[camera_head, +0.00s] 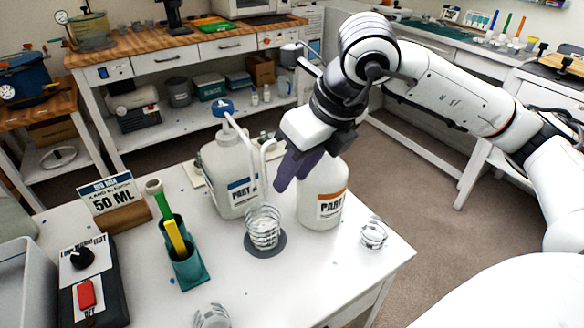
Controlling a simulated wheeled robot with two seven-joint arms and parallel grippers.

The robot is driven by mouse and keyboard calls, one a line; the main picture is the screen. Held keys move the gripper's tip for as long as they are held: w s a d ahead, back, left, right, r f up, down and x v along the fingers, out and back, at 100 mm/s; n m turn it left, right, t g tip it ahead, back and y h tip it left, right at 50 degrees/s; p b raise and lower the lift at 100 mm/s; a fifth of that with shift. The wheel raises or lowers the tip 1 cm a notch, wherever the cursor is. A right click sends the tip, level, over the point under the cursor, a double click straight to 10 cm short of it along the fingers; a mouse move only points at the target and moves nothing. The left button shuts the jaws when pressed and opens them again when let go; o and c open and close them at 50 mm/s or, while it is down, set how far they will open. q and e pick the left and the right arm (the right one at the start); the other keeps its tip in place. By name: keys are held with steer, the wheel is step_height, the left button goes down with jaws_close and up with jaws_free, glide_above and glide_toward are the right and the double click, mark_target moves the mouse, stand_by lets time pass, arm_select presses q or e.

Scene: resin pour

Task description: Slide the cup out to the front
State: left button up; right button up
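A clear ribbed cup (264,228) stands upright on a dark grey round pad (281,244) on the white table. Two pump bottles stand behind it: one with a blue label (222,170) and a blue pump top, one with an orange label (325,188). A white spout reaches down above the cup. My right gripper (291,172), with purple fingers, points down over the orange-labelled bottle's top, behind and above the cup. It hides that bottle's pump top. Its finger gap is not clear. My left gripper is not in view.
Other clear cups stand at the right (374,235) and at the front edge (212,317). Table between cup and front edge looks mostly free.

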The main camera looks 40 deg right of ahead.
mark_target(270, 214)
steer(key=x, duration=1.2)
steer(key=shift+f, duration=0.1)
jaws_close()
